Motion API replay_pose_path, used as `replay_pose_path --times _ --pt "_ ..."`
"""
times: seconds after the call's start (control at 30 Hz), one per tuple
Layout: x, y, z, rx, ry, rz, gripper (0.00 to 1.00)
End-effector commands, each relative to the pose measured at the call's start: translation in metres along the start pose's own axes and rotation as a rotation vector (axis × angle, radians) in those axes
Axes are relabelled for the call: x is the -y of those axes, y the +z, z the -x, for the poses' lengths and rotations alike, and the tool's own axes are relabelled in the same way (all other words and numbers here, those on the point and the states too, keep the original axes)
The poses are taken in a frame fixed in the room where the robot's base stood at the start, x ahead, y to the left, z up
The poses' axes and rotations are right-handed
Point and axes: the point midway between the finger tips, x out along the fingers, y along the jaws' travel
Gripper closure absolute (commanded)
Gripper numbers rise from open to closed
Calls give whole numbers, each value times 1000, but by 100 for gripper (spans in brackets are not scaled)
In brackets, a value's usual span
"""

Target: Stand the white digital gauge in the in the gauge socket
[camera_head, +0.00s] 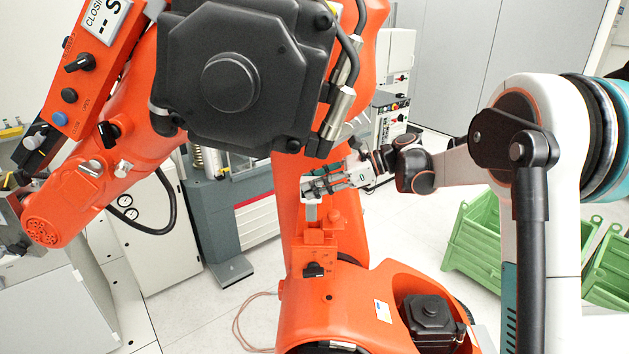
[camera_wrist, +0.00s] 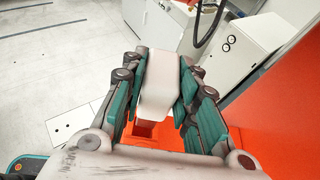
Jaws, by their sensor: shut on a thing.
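The white digital gauge (camera_wrist: 160,84) is a pale block between the two teal-padded fingers of my gripper (camera_wrist: 161,68) in the wrist view. My gripper is shut on it. In the head view my gripper (camera_head: 313,187) reaches in from the right to the front of the orange robot's column. A small pale part of the gauge (camera_head: 311,212) shows below the fingers, roughly upright. The orange gauge socket (camera_head: 315,240) is directly below it, and part of it also shows in the wrist view (camera_wrist: 143,131). I cannot tell whether the gauge's lower end touches or enters the socket.
The large orange robot arm (camera_head: 335,305) stands close around my gripper, with a black motor housing (camera_head: 240,75) above. A grey machine (camera_head: 225,215) is behind on the left. Green crates (camera_head: 480,240) stand on the floor at right. Open floor lies between.

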Motion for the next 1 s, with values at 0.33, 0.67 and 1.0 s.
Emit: replay_pose_path --times 0.33,0.67,1.0 --pt "0 -10 -4 0 0 0 100" --pt "0 -10 -3 0 0 0 100" --pt "-1 -12 2 0 -1 0 100"
